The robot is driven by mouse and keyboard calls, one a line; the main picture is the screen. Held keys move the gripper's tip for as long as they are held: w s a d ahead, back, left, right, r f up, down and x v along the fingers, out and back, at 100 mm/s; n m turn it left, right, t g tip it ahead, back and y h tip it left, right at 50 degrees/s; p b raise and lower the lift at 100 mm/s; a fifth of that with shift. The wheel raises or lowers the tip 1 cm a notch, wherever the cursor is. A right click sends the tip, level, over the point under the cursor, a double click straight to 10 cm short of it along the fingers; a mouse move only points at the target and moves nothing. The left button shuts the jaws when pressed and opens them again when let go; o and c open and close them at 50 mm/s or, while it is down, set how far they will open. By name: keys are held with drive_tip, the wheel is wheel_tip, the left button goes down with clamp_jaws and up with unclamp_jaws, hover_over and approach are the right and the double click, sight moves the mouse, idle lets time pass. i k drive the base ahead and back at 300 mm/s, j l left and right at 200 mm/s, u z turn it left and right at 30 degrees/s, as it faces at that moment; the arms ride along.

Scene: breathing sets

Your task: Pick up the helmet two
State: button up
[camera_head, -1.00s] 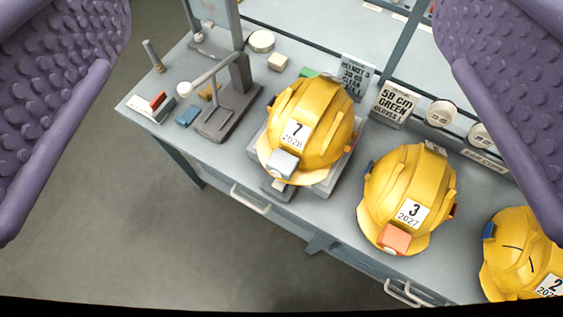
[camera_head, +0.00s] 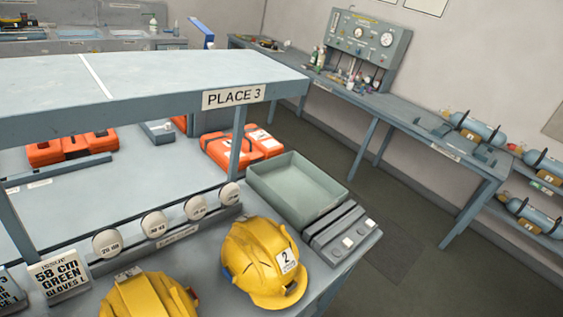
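The yellow helmet with the number 2 on a white label (camera_head: 250,262) stands on the grey bench near its right end. A second yellow helmet (camera_head: 148,297) is to its left, cut by the bottom edge, and its number is out of sight. My gripper does not show in this view, so I cannot see its fingers or its distance from the helmets.
A green-grey tray (camera_head: 258,180) and a ridged grey block (camera_head: 340,238) are behind and right of helmet 2. Round white discs (camera_head: 197,207) line the bench behind. A raised shelf marked PLACE 3 (camera_head: 232,98) overhangs orange cases (camera_head: 240,148). Floor (camera_head: 450,280) is open at right.

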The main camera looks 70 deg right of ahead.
sight(259, 256)
drive_tip(key=z, duration=1.7)
